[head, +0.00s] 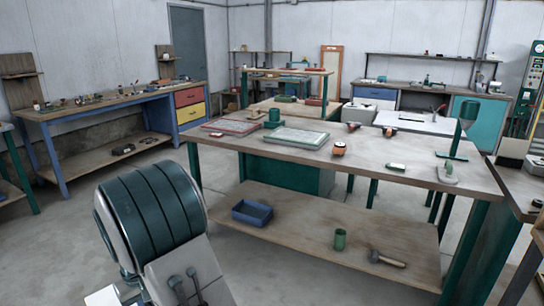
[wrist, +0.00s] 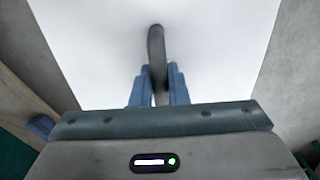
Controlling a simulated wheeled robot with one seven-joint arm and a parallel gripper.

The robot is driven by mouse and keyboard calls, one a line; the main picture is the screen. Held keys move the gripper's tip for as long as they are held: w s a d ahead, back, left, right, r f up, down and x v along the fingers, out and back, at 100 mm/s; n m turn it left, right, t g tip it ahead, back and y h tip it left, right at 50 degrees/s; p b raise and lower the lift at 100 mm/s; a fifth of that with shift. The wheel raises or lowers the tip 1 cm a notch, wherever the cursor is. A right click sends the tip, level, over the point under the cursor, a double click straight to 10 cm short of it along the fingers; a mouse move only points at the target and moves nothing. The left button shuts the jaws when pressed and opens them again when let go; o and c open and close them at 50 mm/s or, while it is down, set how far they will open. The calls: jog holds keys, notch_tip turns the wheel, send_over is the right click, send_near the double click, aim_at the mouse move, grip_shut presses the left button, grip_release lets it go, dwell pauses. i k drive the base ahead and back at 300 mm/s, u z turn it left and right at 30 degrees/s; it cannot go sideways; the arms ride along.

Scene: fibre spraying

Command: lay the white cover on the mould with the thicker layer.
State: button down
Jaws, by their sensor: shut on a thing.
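In the wrist view my gripper (wrist: 157,84) has its blue fingers shut on the dark curved handle (wrist: 156,45) of the white cover (wrist: 95,45). The cover fills most of the upper wrist view, with grey floor past its sides. In the head view my gripper is not visible. Two flat moulds lie on the workbench top: a red-edged one (head: 230,127) on the left and a larger green-edged one with a pale surface (head: 295,138) to its right. Both are uncovered and apart from the cover. I cannot tell which layer is thicker.
The workbench (head: 390,150) also holds a green cup (head: 274,116), an orange-and-black tool (head: 339,149), a green stand (head: 460,135) and small items. Its lower shelf holds a blue bin (head: 252,212), a green can (head: 340,239) and a hammer (head: 387,258). Floor before it is clear.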

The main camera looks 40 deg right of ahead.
aim_at(298, 134)
jog(key=z, duration=0.15)
jog(key=i, duration=1.05)
jog(key=z, duration=1.25)
jog(key=i, duration=0.5)
jog(key=z, duration=0.6)
